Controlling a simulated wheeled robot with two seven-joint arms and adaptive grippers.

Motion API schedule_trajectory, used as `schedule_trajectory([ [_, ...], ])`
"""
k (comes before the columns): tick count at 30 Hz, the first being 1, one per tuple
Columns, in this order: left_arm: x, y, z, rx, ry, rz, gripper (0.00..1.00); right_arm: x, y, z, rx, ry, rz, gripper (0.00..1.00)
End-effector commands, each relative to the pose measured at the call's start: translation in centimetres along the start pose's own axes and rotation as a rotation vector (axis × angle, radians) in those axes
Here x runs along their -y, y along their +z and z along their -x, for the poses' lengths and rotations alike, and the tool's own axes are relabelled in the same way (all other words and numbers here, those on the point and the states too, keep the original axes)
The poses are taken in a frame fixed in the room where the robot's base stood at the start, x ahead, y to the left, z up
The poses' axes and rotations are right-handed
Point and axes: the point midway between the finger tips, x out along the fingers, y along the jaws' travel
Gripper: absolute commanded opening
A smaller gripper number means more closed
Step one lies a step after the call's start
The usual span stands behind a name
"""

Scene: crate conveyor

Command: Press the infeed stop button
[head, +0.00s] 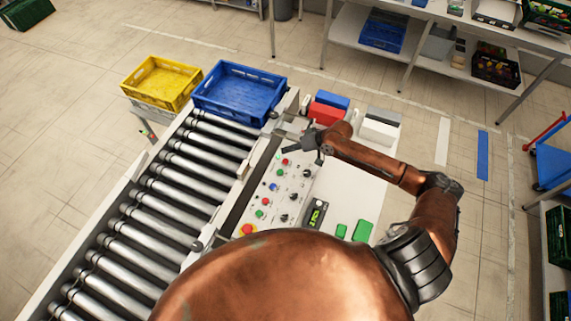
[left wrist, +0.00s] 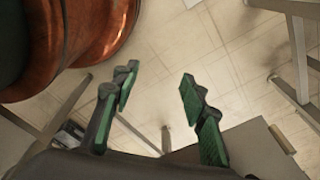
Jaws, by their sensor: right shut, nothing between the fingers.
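The control panel (head: 278,187) is a pale sloped plate beside the roller conveyor. It carries an upper red button (head: 285,161), a green button (head: 281,171), a blue button (head: 273,187), a lower red button (head: 267,201) and several black knobs. A large red button on yellow (head: 247,229) sits at its near end. The labels are too small to read, so I cannot tell which is the infeed stop. My right gripper (head: 293,144) is shut and empty, over the panel's far end above the upper red button; contact cannot be told. My left gripper (left wrist: 157,84) is open and empty over floor.
A blue crate (head: 240,76) stands at the conveyor's (head: 155,198) far end, with a yellow crate (head: 160,77) to its left. Red, blue, grey and white boxes lie behind my right gripper. Green blocks (head: 362,231) and a small display (head: 315,214) are right of the panel.

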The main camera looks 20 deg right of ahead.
Motion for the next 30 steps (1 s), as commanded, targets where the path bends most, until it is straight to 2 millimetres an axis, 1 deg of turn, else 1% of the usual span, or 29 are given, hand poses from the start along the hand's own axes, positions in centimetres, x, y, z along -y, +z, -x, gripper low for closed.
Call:
schedule_trajectory([
  [1, -0.1, 0.1, -1.4, 0.0, 0.0, 0.0, 0.4, -0.7, 0.7, -0.9, 0.0, 0.0, 0.0, 0.0],
  [4, -0.1, 0.2, -2.7, 0.0, 0.0, 0.0, 0.4, -1.3, 1.3, -1.9, 0.0, 0.0, 0.001, 0.0],
  [9, -0.1, 0.2, -3.2, -0.001, 0.0, 0.0, 0.4, -2.0, 2.1, -2.9, 0.0, 0.0, 0.0, 0.0],
  [12, -0.1, 0.2, -3.3, -0.001, 0.0, 0.0, 0.4, -2.3, 2.3, -3.2, 0.0, 0.0, 0.001, 0.0],
  [30, -0.1, 0.2, -3.3, -0.001, 0.0, 0.0, 0.4, -2.3, 2.3, -3.2, 0.0, -0.001, 0.001, 0.0],
])
